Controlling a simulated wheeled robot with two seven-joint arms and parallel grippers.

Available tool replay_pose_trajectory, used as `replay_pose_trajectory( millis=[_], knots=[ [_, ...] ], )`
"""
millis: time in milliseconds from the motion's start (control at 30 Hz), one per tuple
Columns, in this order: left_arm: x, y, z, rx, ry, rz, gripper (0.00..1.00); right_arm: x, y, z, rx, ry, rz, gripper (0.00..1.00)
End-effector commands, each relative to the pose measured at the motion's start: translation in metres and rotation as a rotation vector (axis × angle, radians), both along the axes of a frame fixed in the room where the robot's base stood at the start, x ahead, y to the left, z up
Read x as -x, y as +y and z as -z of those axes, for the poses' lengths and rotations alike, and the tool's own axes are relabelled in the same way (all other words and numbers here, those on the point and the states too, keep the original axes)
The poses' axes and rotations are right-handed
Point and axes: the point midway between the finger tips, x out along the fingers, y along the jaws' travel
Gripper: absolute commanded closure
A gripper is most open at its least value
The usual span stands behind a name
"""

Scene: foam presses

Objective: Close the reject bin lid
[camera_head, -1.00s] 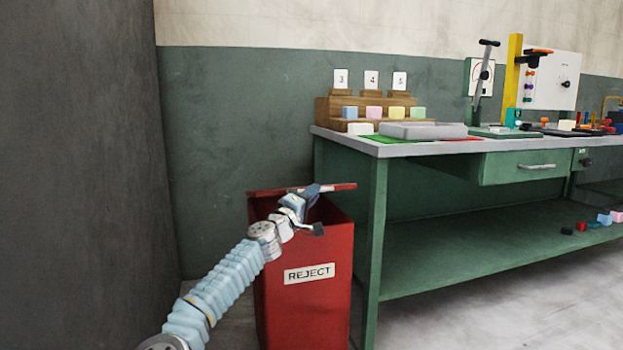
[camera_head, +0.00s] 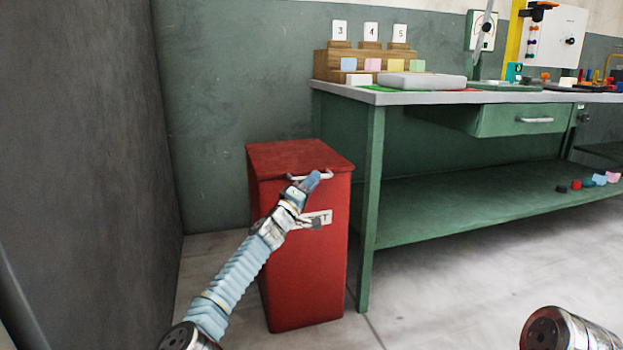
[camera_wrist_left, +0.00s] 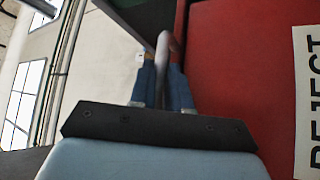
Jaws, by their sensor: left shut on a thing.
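The red reject bin (camera_head: 300,270) stands on the floor left of the bench. Its red lid (camera_head: 290,154) lies flat across the top, with no gap that I can make out. A pale bar handle (camera_head: 328,176) sits at the lid's front edge. My left gripper (camera_head: 311,181) is shut on this handle. In the left wrist view the handle (camera_wrist_left: 165,48) runs between the two blue fingers. The REJECT label (camera_head: 318,217) is partly hidden by my left gripper and wrist. It shows at the right of the wrist view. My right gripper is out of view.
A green workbench (camera_head: 374,210) stands close to the bin's right, its leg beside it. A dark grey wall or panel (camera_head: 90,150) rises at the left. Several small coloured pieces lie on the bench's lower shelf. The floor before the bench is clear.

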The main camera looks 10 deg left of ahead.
Motion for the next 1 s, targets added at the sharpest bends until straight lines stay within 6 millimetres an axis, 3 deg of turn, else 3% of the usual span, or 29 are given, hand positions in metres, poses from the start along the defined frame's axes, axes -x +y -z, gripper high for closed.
replay_pose_trajectory(
  millis=[33, 267, 300, 433, 1000],
  knots=[
    [-0.0076, 0.0115, 0.0135, 0.002, 0.029, -0.031, 1.0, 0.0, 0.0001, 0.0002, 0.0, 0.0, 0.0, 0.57],
    [-0.0075, 0.0114, 0.0137, 0.002, 0.03, -0.03, 1.0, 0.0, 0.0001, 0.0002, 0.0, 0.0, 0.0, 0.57],
    [-0.0076, 0.0115, 0.0138, 0.003, 0.029, -0.031, 0.79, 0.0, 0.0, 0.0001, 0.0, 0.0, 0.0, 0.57],
    [-0.0075, 0.012, 0.0127, 0.004, 0.028, -0.031, 0.6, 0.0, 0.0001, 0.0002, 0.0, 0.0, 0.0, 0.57],
    [-0.0066, 0.0119, 0.0091, 0.004, 0.023, -0.03, 0.6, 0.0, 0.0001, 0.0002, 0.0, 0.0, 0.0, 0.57]
  ],
)
